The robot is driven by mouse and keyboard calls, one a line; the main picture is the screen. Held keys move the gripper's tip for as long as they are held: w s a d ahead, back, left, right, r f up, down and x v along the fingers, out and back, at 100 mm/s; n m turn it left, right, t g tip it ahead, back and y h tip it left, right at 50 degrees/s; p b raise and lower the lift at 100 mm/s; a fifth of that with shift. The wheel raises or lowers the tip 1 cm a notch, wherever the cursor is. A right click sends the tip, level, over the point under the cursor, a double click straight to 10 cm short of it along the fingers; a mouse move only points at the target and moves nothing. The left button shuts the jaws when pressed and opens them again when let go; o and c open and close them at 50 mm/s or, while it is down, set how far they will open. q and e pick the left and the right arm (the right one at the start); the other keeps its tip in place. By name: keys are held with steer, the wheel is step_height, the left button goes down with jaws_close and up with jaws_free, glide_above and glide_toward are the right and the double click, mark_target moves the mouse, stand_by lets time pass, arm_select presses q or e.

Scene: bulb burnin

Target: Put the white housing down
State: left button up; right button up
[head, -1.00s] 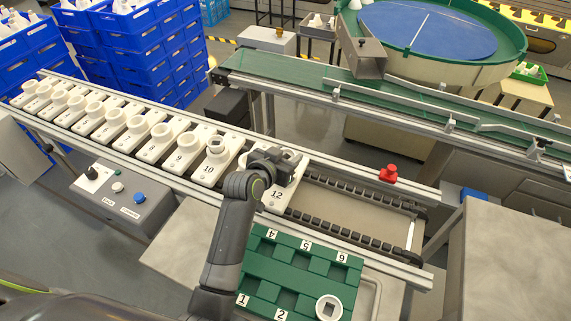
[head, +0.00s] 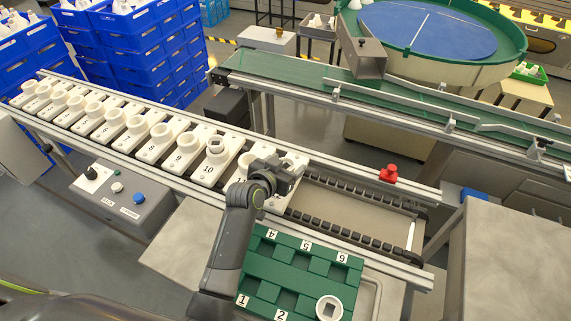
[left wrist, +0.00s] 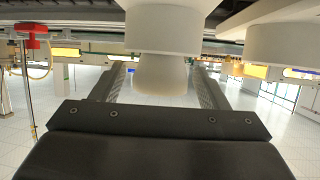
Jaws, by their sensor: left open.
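My left gripper (head: 280,176) is over the last carrier plates at the right end of the conveyor row, near the plates marked 11 and 12. In the left wrist view, a white housing (left wrist: 162,75) stands between the two open fingers (left wrist: 160,88), with a gap visible at each side. In the head view my gripper and arm mostly hide that housing. Another white housing with a square opening (head: 329,308) sits on the green tray (head: 283,272), at the front right. My right gripper is not seen.
Other carriers with white housings (head: 160,133) line the conveyor to the left. A red button (head: 388,173) stands on the far rail. The conveyor right of my gripper (head: 350,208) is empty. A control box (head: 125,200) stands at the front left.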

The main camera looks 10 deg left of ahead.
arm_select(q)
steer(key=shift+r, duration=0.2)
steer(key=v, duration=1.2)
stand_by(0.4)
